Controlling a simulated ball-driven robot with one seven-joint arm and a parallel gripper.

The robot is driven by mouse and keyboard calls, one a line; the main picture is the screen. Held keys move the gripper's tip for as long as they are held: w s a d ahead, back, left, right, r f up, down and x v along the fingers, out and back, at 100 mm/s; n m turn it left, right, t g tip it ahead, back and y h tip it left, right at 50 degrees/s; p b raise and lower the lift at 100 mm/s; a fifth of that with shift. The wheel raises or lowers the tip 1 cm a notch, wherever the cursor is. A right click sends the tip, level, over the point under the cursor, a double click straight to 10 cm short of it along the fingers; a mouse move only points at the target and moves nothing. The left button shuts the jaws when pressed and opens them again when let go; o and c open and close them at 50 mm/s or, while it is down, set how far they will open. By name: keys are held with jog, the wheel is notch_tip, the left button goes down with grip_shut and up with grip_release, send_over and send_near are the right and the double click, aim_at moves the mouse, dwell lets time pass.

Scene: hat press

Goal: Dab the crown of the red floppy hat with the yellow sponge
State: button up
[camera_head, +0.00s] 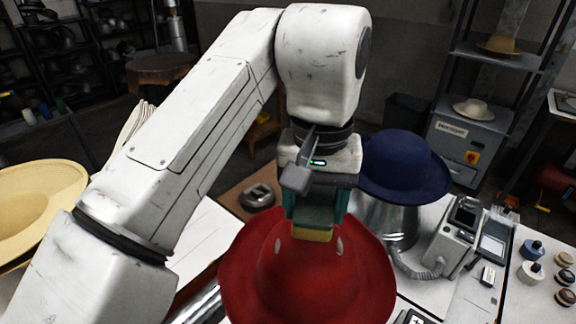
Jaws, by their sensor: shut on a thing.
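The red floppy hat (300,285) sits at the bottom centre, with its wide brim drooping around the crown. My gripper (316,215) points down directly over the hat's crown. It is shut on the yellow sponge (312,234), which shows as a thin yellow strip below the teal part between the fingers. The sponge's lower edge overlaps the top of the crown in the picture. I cannot tell if it touches the crown or hovers just above it. Most of the sponge is hidden.
A blue hat (400,165) stands on a metal form (385,222) close behind on the right. A straw hat (35,205) is at left. A round metal piece (257,197) lies behind the red hat.

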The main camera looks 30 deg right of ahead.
aim_at(309, 244)
jog(key=shift+w, duration=0.35)
notch_tip(309, 244, down, 2)
jog(key=shift+f+b, duration=0.1)
jog(key=shift+b, duration=1.15)
jog(key=shift+s+f+b, duration=0.1)
jog(key=shift+f+b, duration=0.55)
jog(key=shift+f, duration=1.1)
jog(key=shift+f, duration=0.45)
jog(key=shift+f, duration=0.15)
dwell(0.4)
notch_tip(309, 244, up, 7)
jog(key=p, duration=0.8)
dwell(0.6)
